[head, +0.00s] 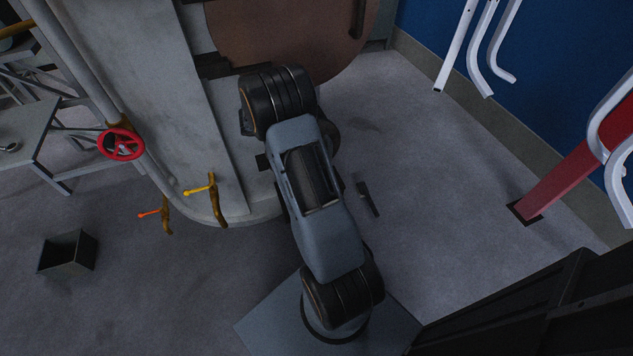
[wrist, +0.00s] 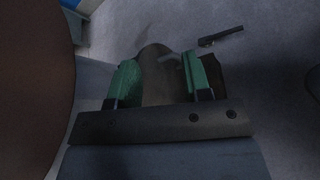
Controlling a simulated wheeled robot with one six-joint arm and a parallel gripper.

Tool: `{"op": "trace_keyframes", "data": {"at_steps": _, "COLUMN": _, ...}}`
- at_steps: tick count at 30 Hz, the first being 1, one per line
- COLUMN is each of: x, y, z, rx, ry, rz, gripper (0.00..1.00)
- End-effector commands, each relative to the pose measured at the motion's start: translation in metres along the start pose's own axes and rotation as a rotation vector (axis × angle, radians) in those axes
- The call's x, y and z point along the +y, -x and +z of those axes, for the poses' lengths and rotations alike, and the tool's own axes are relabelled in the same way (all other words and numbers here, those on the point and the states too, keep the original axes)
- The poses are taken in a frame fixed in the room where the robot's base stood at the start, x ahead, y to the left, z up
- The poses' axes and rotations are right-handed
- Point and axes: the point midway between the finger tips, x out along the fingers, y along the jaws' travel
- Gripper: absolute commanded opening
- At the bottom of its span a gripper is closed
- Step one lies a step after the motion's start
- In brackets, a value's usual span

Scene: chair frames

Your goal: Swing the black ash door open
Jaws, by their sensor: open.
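My gripper (wrist: 160,80) shows in the wrist view with its two green-padded fingers apart. A dull brownish-grey rounded shape (wrist: 157,72) shows between the fingers, with a small pale curved piece by the right finger. I cannot tell whether the fingers touch it. A dark brown piece (wrist: 214,76) shows just right of the right finger. In the head view my arm hides the gripper and part of the grey metal body (head: 165,100). A large brown round plate (head: 290,40) is at the top of that body. I cannot make out the black ash door for certain.
A red handwheel (head: 122,145) and yellow (head: 213,195) and orange (head: 165,214) levers stand left of my arm. A small dark open box (head: 67,255) is on the floor. A dark bar (head: 368,198) shows right of my arm. Black panelling (head: 530,315) is at lower right.

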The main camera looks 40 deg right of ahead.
Motion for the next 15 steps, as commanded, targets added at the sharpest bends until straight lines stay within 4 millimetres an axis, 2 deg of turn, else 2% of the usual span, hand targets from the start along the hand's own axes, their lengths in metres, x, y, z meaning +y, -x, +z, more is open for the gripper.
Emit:
{"op": "trace_keyframes", "data": {"at_steps": 1, "x": -0.016, "y": -0.043, "z": -0.051, "rx": -0.058, "ry": 0.083, "rz": 0.039, "gripper": 0.45}}
{"op": "trace_keyframes", "data": {"at_steps": 3, "x": -0.021, "y": -0.078, "z": -0.088, "rx": -0.126, "ry": 0.182, "rz": 0.103, "gripper": 0.45}}
{"op": "trace_keyframes", "data": {"at_steps": 6, "x": -0.031, "y": -0.121, "z": -0.136, "rx": -0.205, "ry": 0.307, "rz": 0.184, "gripper": 0.45}}
{"op": "trace_keyframes", "data": {"at_steps": 10, "x": -0.047, "y": -0.162, "z": -0.185, "rx": -0.277, "ry": 0.430, "rz": 0.268, "gripper": 0.45}}
{"op": "trace_keyframes", "data": {"at_steps": 15, "x": -0.063, "y": -0.192, "z": -0.224, "rx": -0.331, "ry": 0.527, "rz": 0.340, "gripper": 0.45}}
